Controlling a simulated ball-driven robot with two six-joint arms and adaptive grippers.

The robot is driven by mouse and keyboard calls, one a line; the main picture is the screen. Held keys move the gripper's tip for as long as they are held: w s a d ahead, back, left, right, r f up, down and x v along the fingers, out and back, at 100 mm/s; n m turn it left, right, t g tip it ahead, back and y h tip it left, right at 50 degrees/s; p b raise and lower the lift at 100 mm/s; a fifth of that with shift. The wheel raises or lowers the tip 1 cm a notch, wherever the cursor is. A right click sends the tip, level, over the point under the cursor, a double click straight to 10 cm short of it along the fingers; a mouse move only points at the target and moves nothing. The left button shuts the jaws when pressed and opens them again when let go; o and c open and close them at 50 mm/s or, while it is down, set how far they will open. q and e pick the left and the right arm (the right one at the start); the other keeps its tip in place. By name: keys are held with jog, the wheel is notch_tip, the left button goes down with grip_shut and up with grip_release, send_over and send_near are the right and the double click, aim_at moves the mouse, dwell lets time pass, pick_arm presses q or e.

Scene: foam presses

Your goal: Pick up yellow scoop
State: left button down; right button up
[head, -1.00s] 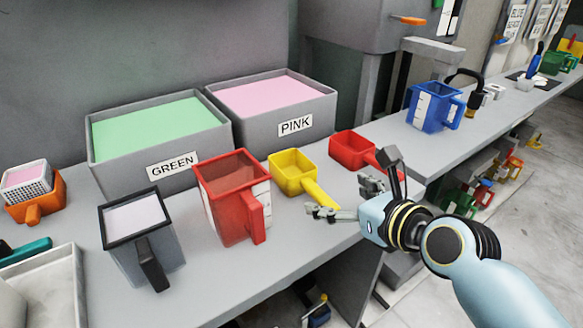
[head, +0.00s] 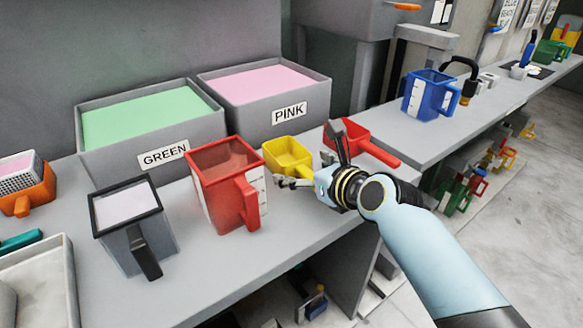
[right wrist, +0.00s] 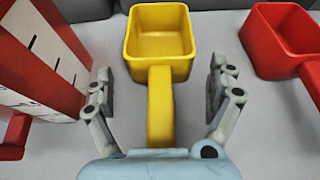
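The yellow scoop (head: 287,153) sits on the grey bench between the red jug and the red scoop, its handle partly hidden by my right gripper in the head view. In the right wrist view the empty yellow scoop (right wrist: 158,42) has its handle pointing straight at my palm. My right gripper (head: 308,161) is open, with its fingers on either side of the handle and a gap on both sides. It also shows in the right wrist view (right wrist: 158,88). My left gripper is not in view.
A red jug (head: 222,190) stands close left of the scoop, and a red scoop (head: 352,140) lies close right. Behind are the green bin (head: 190,157) and pink bin (head: 262,125). A grey jug (head: 130,235) stands at front left; a blue jug (head: 425,95) stands farther right.

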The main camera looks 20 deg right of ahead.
jog(key=c, duration=1.1)
jog(key=shift+r, duration=0.1)
